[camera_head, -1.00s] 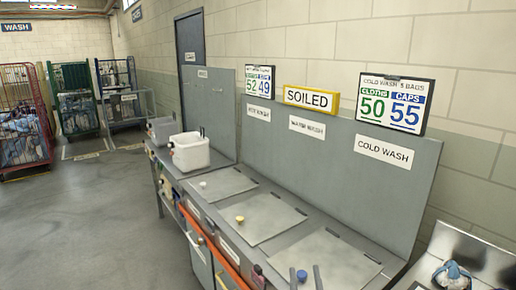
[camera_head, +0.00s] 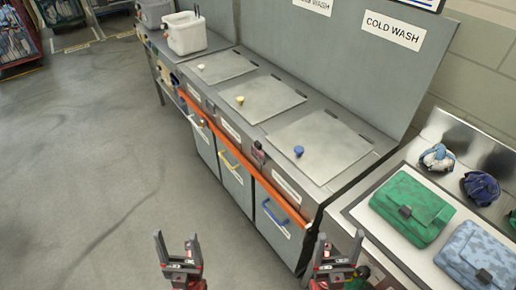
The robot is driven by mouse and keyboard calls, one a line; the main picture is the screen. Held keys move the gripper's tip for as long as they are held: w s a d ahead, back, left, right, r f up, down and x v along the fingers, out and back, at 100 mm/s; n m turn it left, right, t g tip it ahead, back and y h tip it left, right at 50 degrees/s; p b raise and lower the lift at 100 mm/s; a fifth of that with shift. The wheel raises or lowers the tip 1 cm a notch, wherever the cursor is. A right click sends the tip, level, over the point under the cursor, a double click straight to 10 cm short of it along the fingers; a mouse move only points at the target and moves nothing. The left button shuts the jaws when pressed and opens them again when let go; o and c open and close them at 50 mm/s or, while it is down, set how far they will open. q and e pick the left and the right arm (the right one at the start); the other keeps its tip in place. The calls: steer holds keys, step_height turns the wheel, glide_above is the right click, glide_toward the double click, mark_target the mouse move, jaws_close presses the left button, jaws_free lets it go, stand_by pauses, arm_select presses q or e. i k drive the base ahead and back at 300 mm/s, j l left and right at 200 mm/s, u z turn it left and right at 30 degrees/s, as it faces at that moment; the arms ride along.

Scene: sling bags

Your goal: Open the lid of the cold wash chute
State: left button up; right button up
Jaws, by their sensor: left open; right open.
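The cold wash chute lid (camera_head: 322,145) is a flat grey metal panel with a blue knob (camera_head: 299,150) near its front left edge. It lies shut in the counter top, below the "COLD WASH" sign (camera_head: 394,29). My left gripper (camera_head: 177,243) is open and empty over the floor, in front of the counter and well short of the lid. My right gripper (camera_head: 337,246) is open and empty near the counter's front right corner, also apart from the lid. Nothing hides the knob.
Two more lids, with a yellow knob (camera_head: 240,100) and a white knob (camera_head: 201,67), lie shut to the left. White bin (camera_head: 187,34) stands beyond them. A steel table (camera_head: 370,203) at right holds a green bag (camera_head: 411,209), a blue bag (camera_head: 478,256) and caps.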

mark_target(320, 146)
steer(key=z, duration=0.55)
steer(key=i+j+z, duration=0.15)
steer(key=j+z, duration=0.2)
steer(key=i+j+z, duration=0.15)
steer(key=j+z, duration=0.2)
steer(key=i+j+z, duration=0.1)
steer(key=j+z, duration=0.25)
steer(key=i+j+z, duration=0.1)
steer(key=j, duration=0.85)
steer(key=j+z, duration=0.1)
steer(key=j, duration=0.85)
